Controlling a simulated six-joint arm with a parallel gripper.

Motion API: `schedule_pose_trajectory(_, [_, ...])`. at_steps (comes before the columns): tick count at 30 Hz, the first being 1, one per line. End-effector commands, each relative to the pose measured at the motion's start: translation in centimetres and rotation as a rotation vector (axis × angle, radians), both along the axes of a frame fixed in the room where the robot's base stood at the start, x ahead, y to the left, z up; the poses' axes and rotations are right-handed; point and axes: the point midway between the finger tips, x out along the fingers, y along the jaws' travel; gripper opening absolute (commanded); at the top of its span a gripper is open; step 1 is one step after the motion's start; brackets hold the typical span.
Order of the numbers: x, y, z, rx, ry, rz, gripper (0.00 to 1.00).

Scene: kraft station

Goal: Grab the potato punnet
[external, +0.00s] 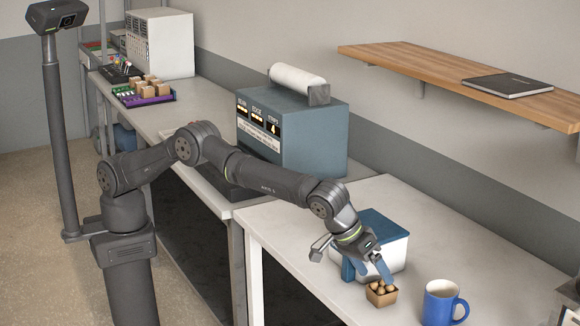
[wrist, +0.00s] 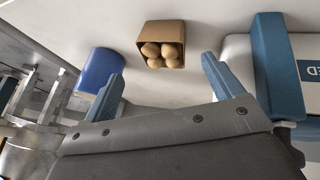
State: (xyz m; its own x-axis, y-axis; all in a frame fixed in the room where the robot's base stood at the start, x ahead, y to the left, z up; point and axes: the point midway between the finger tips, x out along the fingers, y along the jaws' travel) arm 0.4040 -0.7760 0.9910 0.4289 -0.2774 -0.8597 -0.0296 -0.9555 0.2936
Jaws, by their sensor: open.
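The potato punnet (external: 381,300) is a small brown cardboard box holding several potatoes. It stands on the white table between the blue mug and the white box with a blue lid. In the wrist view the punnet (wrist: 163,30) is at upper centre, beyond the fingertips. My gripper (external: 366,274) is just above and beside it in the external view, with its blue fingers spread. In the wrist view my gripper (wrist: 162,66) is open and empty, its fingers to the left and right below the punnet. One finger partly overlaps the box in the external view.
A blue mug (external: 444,303) stands close to the right of the punnet. The white box (external: 385,254) with a blue lid stands close behind my gripper. A blue-grey machine (external: 310,138) is farther back. The table's near left part is clear.

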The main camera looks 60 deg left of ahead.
Motion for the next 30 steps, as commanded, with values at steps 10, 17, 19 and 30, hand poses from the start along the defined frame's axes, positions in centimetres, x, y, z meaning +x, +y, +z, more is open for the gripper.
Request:
schedule_pose_trajectory(10, [1.7,-0.6,-4.1,0.000,0.000,0.000,0.86])
schedule_pose_trajectory(17, [1.9,-0.7,-4.3,0.000,0.000,0.000,0.86])
schedule_pose_trajectory(19, [1.9,-0.7,-4.3,0.000,0.000,0.000,0.80])
schedule_pose_trajectory(30, [1.9,-0.7,-4.3,0.000,0.000,0.000,0.34])
